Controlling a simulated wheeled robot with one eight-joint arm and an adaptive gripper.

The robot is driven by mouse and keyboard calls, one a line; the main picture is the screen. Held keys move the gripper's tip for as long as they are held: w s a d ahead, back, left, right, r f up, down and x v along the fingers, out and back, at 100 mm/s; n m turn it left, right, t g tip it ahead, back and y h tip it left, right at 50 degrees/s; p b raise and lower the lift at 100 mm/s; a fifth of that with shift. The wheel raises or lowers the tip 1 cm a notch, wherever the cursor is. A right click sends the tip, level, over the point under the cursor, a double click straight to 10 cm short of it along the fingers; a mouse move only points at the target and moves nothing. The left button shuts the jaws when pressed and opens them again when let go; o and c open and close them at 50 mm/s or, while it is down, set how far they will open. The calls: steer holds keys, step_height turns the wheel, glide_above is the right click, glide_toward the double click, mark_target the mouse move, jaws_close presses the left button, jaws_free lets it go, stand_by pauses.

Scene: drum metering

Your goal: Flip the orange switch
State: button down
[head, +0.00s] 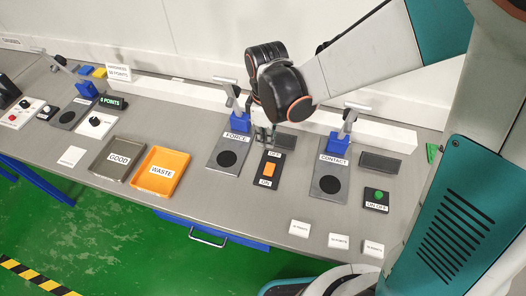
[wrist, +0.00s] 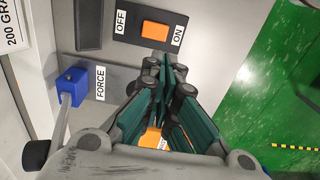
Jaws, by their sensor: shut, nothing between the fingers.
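The orange switch (head: 268,170) sits on a black plate marked OFF at the far end and ON at the near end. In the wrist view the orange switch (wrist: 155,30) is at the top, between the OFF and ON labels. I cannot tell which way it is tilted. My gripper (head: 263,142) is over the OFF end of the plate in the head view, and I cannot tell whether it touches. In the wrist view my gripper (wrist: 165,62) has its fingers together and empty, their tips just below the switch in the picture.
The FORCE stand (head: 229,157) is to the left and the CONTACT stand (head: 330,178) to the right. An orange WASTE tray (head: 160,195) and a grey GOOD tray (head: 104,172) lie further left. A green ON/OFF button (head: 378,195) is at the right. Small white labelled blocks (head: 338,241) lie along the front edge.

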mark_target(265, 170)
steer(key=shift+f, duration=0.1)
step_height(265, 170, down, 14)
steer(key=b, duration=0.9)
steer(key=shift+s+a+f+t+b, duration=0.15)
steer(key=shift+f+t+b, duration=0.2)
steer(key=shift+b, duration=0.3)
steer(key=shift+r, duration=0.1)
steer(key=shift+w+d+r, duration=0.15)
steer(key=shift+w+d, duration=0.05)
steer(key=shift+w, duration=0.2)
steer(key=shift+w+d+r, duration=0.1)
steer(key=shift+w+d, duration=0.05)
steer(key=shift+w, duration=0.25)
